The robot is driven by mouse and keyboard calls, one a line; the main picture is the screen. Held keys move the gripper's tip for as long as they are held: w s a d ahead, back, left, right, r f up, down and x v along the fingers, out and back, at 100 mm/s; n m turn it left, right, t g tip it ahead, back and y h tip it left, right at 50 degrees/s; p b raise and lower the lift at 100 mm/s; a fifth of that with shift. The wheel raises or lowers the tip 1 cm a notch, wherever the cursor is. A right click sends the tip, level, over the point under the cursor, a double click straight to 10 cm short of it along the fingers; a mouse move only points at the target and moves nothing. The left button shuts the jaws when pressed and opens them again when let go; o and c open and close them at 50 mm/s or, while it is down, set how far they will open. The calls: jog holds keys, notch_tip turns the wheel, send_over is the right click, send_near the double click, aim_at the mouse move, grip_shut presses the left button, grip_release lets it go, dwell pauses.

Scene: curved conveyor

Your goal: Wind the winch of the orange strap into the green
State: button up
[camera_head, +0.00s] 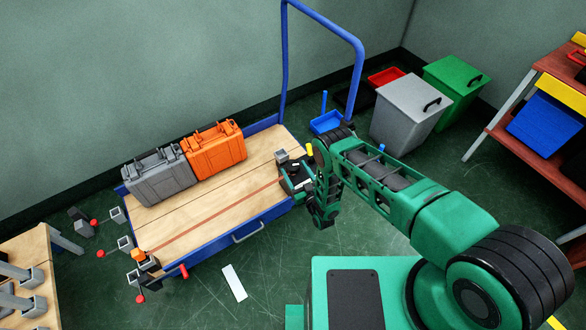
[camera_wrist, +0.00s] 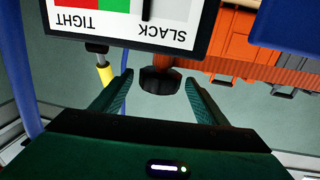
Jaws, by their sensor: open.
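In the wrist view a gauge (camera_wrist: 120,38) appears upside down, marked TIGHT and SLACK. Its black needle (camera_wrist: 147,10) stands in the white, between the green patch (camera_wrist: 96,20) and the SLACK end. In the head view a thin orange-brown strap (camera_head: 215,217) runs along the cart deck to the dark winch unit (camera_head: 293,176) at the right edge, partly hidden by my arm.
The blue-framed cart (camera_head: 215,245) carries a grey case (camera_head: 158,178) and an orange case (camera_head: 214,150). Grey bin (camera_head: 405,115) and green bin (camera_head: 455,88) stand behind. A workbench (camera_head: 30,245) is at left, shelving (camera_head: 540,150) at right. A white strip (camera_head: 234,283) lies on the floor.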

jog(key=shift+x, duration=1.05)
jog(key=c, duration=1.1)
jog(key=shift+o, duration=0.2)
jog(key=shift+s+f+m+t+h, duration=0.15)
jog(key=shift+m+t+h, duration=0.45)
jog(key=shift+h, duration=0.4)
jog(key=o, duration=1.1)
jog(key=shift+c, duration=0.2)
